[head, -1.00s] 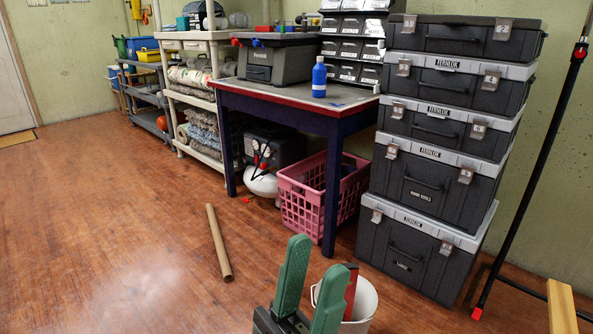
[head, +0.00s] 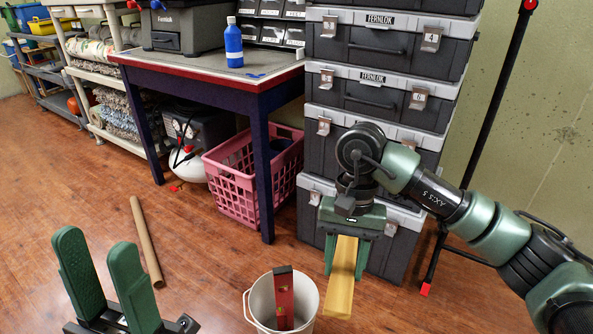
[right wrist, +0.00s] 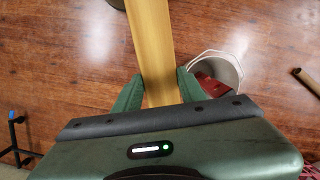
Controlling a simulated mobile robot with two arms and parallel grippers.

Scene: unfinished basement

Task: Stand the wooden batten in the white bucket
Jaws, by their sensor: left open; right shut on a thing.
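The yellow wooden batten (head: 342,290) is held in my right gripper (head: 346,262), which is shut on it. In the head view its lower part shows just right of the white bucket (head: 254,302); its exact tilt is hard to tell. In the right wrist view the batten (right wrist: 152,40) runs between the fingers (right wrist: 158,84) and out past the top edge, with the bucket (right wrist: 232,62) to its right. The bucket stands on the floor with a red spirit level (head: 284,296) in it. My left gripper (head: 98,248) is open and empty, left of the bucket.
Stacked black cases (head: 385,75) stand behind my right gripper. A black pole with red ends (head: 485,130) leans right of them. A pink basket (head: 230,180) sits under the workbench (head: 265,82). A brown tube (head: 146,240) lies on the floor at left.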

